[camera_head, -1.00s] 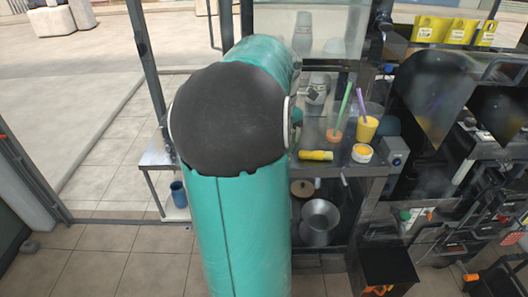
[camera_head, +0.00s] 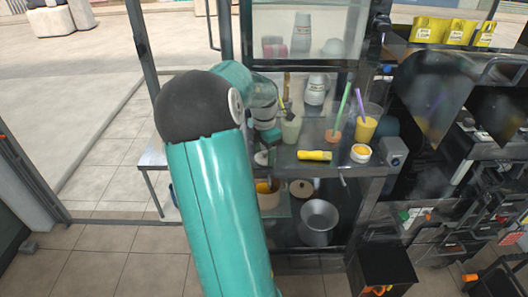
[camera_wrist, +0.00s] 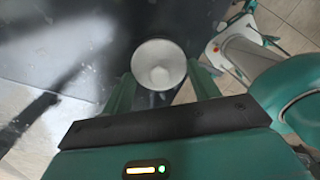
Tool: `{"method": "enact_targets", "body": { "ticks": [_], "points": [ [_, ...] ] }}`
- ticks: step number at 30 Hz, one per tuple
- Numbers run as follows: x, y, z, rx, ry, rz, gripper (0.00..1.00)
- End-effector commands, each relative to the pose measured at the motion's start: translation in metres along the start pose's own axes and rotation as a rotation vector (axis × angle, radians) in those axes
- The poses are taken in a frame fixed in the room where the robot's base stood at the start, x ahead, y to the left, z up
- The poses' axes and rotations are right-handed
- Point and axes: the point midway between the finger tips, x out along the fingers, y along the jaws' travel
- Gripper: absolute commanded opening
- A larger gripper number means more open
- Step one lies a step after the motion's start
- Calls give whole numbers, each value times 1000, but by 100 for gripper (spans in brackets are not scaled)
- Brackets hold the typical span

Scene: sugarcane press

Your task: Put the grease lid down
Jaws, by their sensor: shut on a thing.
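My gripper (camera_wrist: 162,92) is shut on a round, pale lid (camera_wrist: 158,64) in the wrist view, with one finger at each side of it. The lid's dished face, with a raised middle, is towards the camera. Dark counter surface lies behind it; I cannot tell whether the lid touches it. In the head view the lid (camera_head: 261,158) is a small pale disc below my gripper (camera_head: 270,143), at the left part of the counter. A white tub with yellow contents (camera_head: 361,153) stands open at the counter's right front.
A pot (camera_head: 318,220) sits on the lower shelf. Free counter shows around the lid in the wrist view.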

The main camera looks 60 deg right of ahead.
Motion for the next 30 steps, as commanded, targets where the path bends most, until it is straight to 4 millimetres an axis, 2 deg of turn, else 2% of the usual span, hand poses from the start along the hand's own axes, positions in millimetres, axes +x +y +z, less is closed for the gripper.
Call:
{"method": "enact_targets", "body": {
  "ticks": [4,5,8,16,20,23,30],
  "points": [
    [3,0,0,1,0,0,39],
    [3,0,0,1,0,0,62],
    [3,0,0,1,0,0,82],
    [2,0,0,1,0,0,82],
    [-4,0,0,0,0,1,82],
    [-18,0,0,0,-1,4,82],
    [-69,0,1,0,-1,5,82]
  ]
}}
